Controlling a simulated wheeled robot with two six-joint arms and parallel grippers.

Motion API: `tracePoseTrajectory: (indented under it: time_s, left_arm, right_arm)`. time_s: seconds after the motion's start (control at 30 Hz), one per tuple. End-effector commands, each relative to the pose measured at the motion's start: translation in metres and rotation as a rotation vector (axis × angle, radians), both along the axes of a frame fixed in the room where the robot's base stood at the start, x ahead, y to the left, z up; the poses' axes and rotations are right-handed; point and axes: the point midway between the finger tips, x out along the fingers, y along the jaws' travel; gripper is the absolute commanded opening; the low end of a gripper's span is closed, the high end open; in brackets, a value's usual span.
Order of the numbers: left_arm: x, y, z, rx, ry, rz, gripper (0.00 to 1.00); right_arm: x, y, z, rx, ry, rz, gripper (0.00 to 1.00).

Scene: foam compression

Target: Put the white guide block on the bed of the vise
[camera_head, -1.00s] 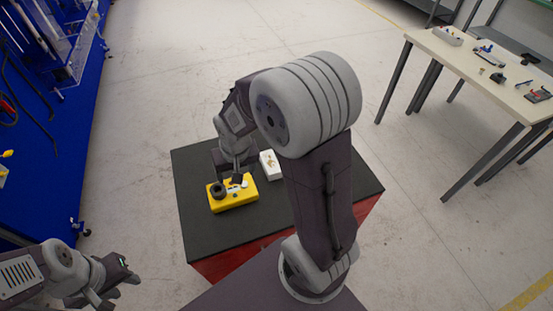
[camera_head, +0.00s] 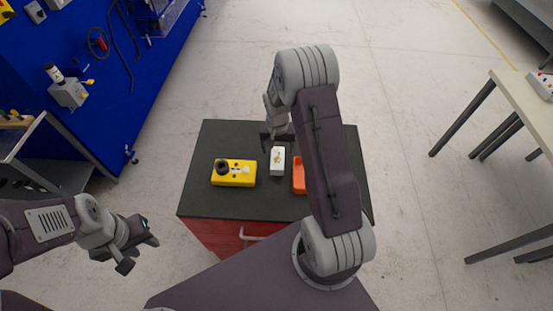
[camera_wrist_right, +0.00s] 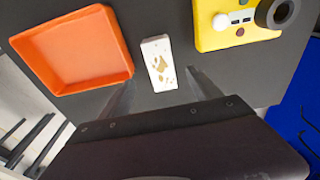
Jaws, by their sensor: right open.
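A white block (camera_head: 277,161) with gold-brown marks stands on the black cabinet top; it fits the guide block. It also shows in the right wrist view (camera_wrist_right: 160,62). My right gripper (camera_head: 277,137) is at its far end, open. In the right wrist view its two dark fingers (camera_wrist_right: 158,85) point toward the block, one to each side, and hold nothing. I cannot tell whether they touch it. My left gripper (camera_head: 138,255) is open and empty at the lower left, away from the cabinet. I cannot make out a vise for certain in either view.
A yellow box (camera_head: 234,173) with a black ring and small buttons lies left of the white block. An orange tray (camera_head: 298,176) lies right of it, partly hidden by my right arm. The black cabinet top (camera_head: 225,206) is bare at the front.

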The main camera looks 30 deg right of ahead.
Motion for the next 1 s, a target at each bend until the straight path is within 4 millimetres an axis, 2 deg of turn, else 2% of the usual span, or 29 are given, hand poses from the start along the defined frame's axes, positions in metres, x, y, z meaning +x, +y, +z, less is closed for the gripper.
tracePoseTrajectory:
  time_s: [0.2, 0.37, 0.47, 0.6, 0.7, 0.97, 1.0]
  left_arm:
    - [0.000, 0.000, 0.014, 0.000, 0.000, 0.000, 0.36]
    - [0.000, 0.000, 0.014, 0.000, 0.000, 0.000, 0.36]
    - [0.000, 0.000, 0.023, 0.000, 0.000, 0.000, 0.36]
    - [0.000, 0.000, 0.036, 0.000, 0.000, 0.000, 0.36]
    - [0.000, 0.000, 0.038, 0.000, 0.000, 0.000, 0.36]
    - [0.000, 0.000, 0.037, 0.000, 0.000, 0.000, 0.36]
    - [0.000, 0.000, 0.037, 0.000, 0.000, 0.000, 0.36]
  right_arm:
    - [0.002, -0.002, -0.030, 0.001, 0.005, 0.000, 0.73]
    - [0.004, -0.002, -0.036, 0.001, 0.002, 0.001, 0.73]
    - [0.007, -0.001, -0.044, 0.001, 0.005, 0.001, 0.73]
    - [0.015, 0.000, -0.066, 0.002, 0.005, 0.002, 0.73]
    - [0.016, -0.001, -0.081, 0.000, 0.005, 0.001, 0.73]
    - [0.018, -0.002, -0.087, 0.000, 0.001, 0.001, 0.73]
    - [0.018, -0.002, -0.087, 0.000, 0.001, 0.001, 0.67]
